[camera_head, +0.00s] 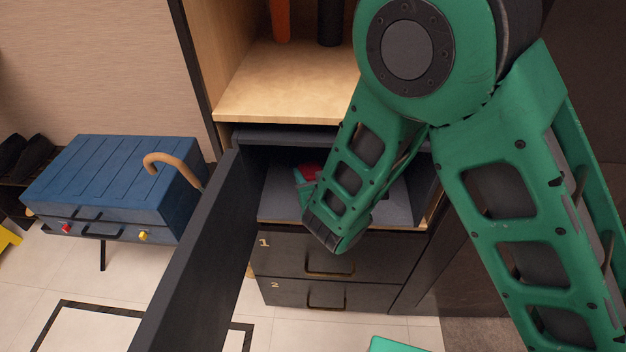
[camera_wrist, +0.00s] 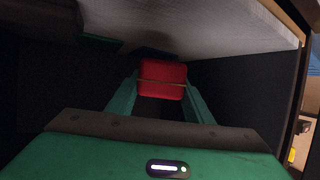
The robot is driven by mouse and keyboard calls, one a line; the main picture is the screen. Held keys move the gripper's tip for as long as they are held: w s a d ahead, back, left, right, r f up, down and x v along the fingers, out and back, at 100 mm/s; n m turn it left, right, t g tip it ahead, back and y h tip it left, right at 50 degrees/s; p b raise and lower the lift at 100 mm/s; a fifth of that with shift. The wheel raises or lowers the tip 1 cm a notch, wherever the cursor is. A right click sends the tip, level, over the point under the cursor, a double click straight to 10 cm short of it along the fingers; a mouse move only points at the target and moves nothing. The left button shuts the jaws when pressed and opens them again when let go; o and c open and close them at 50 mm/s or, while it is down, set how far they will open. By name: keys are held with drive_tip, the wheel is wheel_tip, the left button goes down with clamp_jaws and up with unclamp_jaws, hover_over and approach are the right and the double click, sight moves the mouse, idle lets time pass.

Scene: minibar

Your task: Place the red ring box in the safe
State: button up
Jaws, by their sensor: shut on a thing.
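The red ring box (camera_wrist: 163,75) is between the two green fingers of my gripper (camera_wrist: 161,88), which is shut on it. In the head view the red box (camera_head: 309,171) shows only in part, inside the open safe (camera_head: 280,207) and beside my green wrist link. My arm reaches in through the safe's front and hides much of the inside. The safe's dark door (camera_head: 200,255) stands swung open to the left. In the wrist view a pale grey surface (camera_wrist: 205,25) lies close to the box; I cannot tell whether they touch.
Two dark drawers with handles, marked 1 (camera_head: 290,255) and 2 (camera_head: 290,292), are below the safe. A wooden shelf (camera_head: 280,95) is above it.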

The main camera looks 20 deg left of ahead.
wheel_tip(320, 180, down, 2)
drive_tip(key=shift+s+a+f, duration=0.1)
drive_tip(key=shift+f, duration=0.1)
drive_tip(key=shift+w+f, duration=0.2)
drive_tip(key=shift+f, duration=0.35)
drive_tip(key=shift+f, duration=0.1)
drive_tip(key=o, duration=1)
drive_tip(key=shift+o, duration=0.2)
drive_tip(key=v, duration=1.2)
